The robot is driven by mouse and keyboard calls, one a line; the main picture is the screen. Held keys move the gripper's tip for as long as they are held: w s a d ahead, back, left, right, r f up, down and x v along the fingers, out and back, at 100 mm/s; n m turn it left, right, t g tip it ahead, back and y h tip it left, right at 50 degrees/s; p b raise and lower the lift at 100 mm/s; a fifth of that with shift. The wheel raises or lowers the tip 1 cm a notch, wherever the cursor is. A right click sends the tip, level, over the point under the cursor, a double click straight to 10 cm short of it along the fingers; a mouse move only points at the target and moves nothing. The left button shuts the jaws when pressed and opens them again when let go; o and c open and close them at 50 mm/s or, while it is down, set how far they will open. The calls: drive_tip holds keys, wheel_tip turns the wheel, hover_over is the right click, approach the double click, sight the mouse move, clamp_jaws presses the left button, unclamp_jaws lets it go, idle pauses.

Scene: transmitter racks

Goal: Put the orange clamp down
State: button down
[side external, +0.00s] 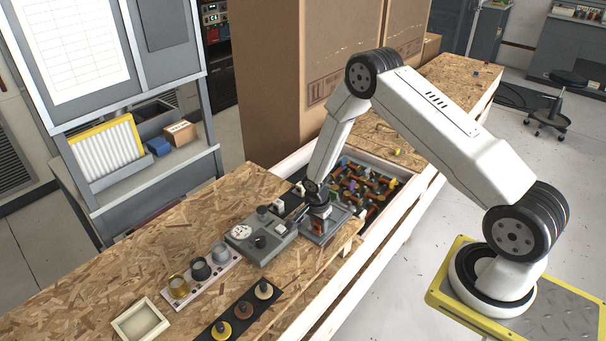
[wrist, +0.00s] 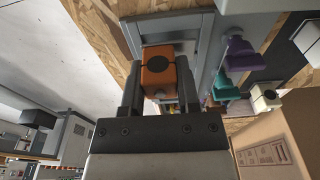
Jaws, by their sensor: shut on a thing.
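My gripper (wrist: 159,66) is shut on the orange clamp (wrist: 157,80), whose orange body with a dark round top sits between the two dark fingers in the wrist view. In the side view my gripper (side external: 318,207) points down over a grey square tray (side external: 339,228), and a small orange part of the clamp (side external: 319,226) shows below it. The clamp is very low at the tray; I cannot tell whether it touches the tray floor.
A grey box with a dial (side external: 262,240) stands just left of the tray. Behind is a bin of several colored clamps (side external: 365,185). Round knobs on a white strip (side external: 200,275) and a black strip (side external: 240,312) lie at the front left. A tall cardboard box (side external: 280,90) stands behind.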

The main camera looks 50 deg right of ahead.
sight(315, 237)
drive_tip(key=shift+f, duration=0.5)
drive_tip(key=shift+c, duration=1.6)
unclamp_jaws()
drive_tip(key=shift+r, duration=0.15)
wheel_tip(315, 237, up, 13)
drive_tip(key=a, duration=0.1)
drive_tip(key=shift+a+f, duration=0.2)
drive_tip(key=shift+a, duration=0.05)
